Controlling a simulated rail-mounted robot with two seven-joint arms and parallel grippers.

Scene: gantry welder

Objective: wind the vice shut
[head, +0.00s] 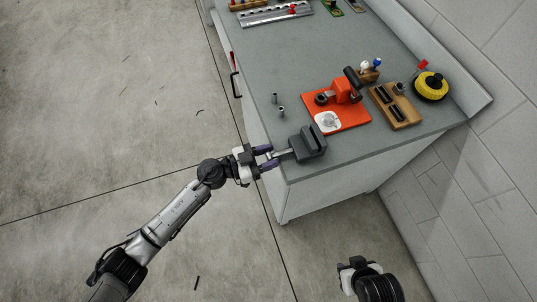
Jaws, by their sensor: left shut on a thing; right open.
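The dark grey vice (312,143) sits at the near left corner of the grey bench. Its handle and screw (283,154) stick out past the bench edge towards the left. My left gripper (268,158) comes in from the lower left, its two purple fingers shut on the vice handle. The vice's jaw gap is too small to make out from here. My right gripper (351,267) is open and empty at the bottom right, over the floor and well away from the bench; its fingers are hardly visible.
On the bench (290,70), an orange board (350,118) with a red device lies just behind the vice. A wooden block with dark slots (395,106) and a yellow round thing (431,86) stand to the right. Two small metal pegs (281,111) stand at the left. A wall closes the right side.

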